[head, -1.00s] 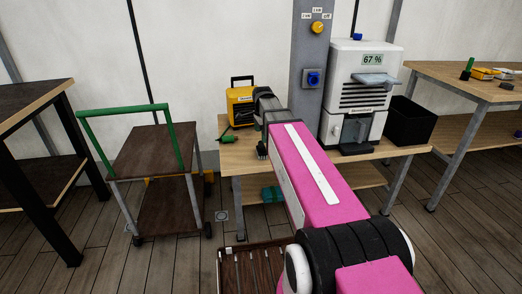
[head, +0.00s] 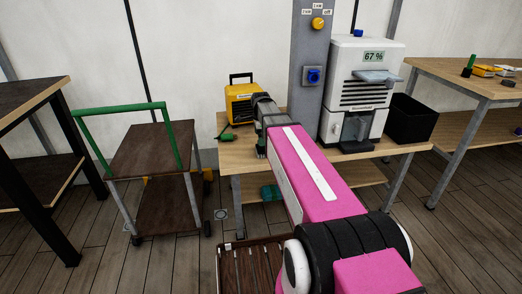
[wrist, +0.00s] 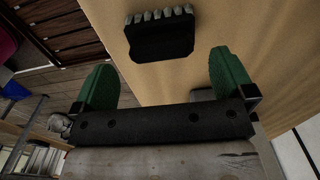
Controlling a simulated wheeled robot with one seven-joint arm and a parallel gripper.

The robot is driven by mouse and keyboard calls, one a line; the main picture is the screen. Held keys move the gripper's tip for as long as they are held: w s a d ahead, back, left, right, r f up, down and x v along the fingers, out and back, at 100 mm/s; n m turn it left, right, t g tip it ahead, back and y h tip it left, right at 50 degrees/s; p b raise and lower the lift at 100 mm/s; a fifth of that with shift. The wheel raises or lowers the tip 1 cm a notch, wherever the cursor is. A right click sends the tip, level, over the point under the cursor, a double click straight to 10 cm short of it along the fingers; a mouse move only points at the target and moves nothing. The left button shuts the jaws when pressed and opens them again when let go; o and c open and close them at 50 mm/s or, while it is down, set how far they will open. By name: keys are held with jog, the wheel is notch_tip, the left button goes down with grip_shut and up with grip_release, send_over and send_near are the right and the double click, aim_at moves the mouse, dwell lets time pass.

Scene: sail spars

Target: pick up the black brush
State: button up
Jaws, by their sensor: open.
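The black brush (wrist: 160,38) lies on the light wooden bench top (wrist: 225,20) in the wrist view. Its short grey bristles show along its upper edge. My gripper (wrist: 162,62) is open, with one green finger on each side and nothing between them. The brush sits ahead of the gap between the fingers and appears apart from both. In the head view my gripper (head: 261,147) is over the left part of the bench, and I cannot make out the brush there.
A yellow machine (head: 240,103) and a green item (head: 228,137) are at the bench's left end. A white dispenser (head: 357,90) and black bin (head: 410,119) stand right of my arm. A grey post (head: 310,80) rises behind. A trolley (head: 150,150) stands left.

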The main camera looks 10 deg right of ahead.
jog(key=shift+d+f, duration=0.1)
jog(key=shift+f, duration=1.9)
jog(key=c, duration=1)
jog(key=shift+r, duration=0.15)
jog(key=shift+r, duration=0.55)
jog(key=r, duration=0.2)
jog(key=s+a+r, duration=0.1)
jog(key=shift+a+r, duration=0.1)
jog(key=shift+r, duration=0.2)
jog(key=s+a+r, duration=0.5)
jog(key=a, duration=0.3)
jog(key=s+d+r+n, duration=0.1)
jog(key=d+r+n, duration=0.1)
jog(key=n, duration=0.4)
jog(key=s+d+r+n, duration=0.2)
jog(key=d+n, duration=0.2)
jog(key=n, duration=0.2)
jog(key=s+d+r+n, duration=0.2)
jog(key=d+n, duration=0.1)
jog(key=n, duration=0.3)
jog(key=shift+d, duration=0.1)
